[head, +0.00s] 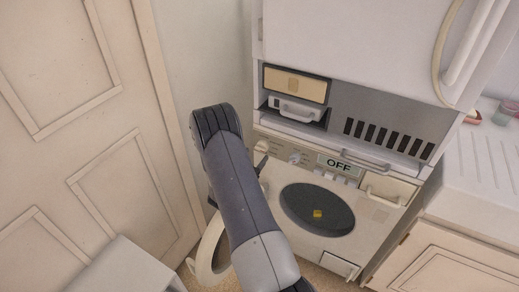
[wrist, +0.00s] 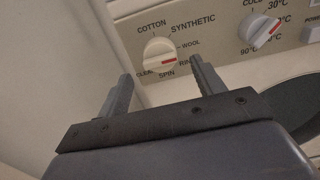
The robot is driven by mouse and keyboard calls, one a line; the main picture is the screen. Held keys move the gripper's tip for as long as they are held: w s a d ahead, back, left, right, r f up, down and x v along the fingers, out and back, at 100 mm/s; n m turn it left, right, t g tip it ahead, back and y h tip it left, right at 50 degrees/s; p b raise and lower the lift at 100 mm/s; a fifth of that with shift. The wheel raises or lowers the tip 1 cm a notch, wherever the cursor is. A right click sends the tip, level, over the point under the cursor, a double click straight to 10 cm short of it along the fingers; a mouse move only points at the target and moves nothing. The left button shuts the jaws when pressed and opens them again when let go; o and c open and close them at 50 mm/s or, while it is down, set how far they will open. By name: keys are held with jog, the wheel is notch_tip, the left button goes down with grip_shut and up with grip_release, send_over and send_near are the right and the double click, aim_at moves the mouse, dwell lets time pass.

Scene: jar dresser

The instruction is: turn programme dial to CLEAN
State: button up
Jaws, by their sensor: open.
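The white programme dial (wrist: 159,52) is on the washer's control panel in the wrist view. Its red mark points right, toward the label beginning "RIN". COTTON, SYNTHETIC, WOOL, SPIN and CLEAN are printed around it. The CLEAN label (wrist: 146,73) is at the dial's lower left, close to my left finger and partly hidden. My gripper (wrist: 161,75) is open and empty, its fingers spread below the dial and apart from it in the picture. In the head view my arm hides most of the gripper.
A temperature dial (wrist: 262,29) is to the right of the programme dial. The washer's display (head: 339,165) reads OFF. The round washer door (head: 207,254) hangs open at the left, and a small yellow thing (head: 317,213) shows in the dark opening. A panelled door (head: 75,130) stands at far left.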

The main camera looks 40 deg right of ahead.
aim_at(260, 149)
jog(key=shift+x, duration=2.25)
jog(key=c, duration=1)
jog(key=shift+o, duration=0.2)
jog(key=shift+f+b, duration=0.15)
jog(key=shift+b, duration=0.2)
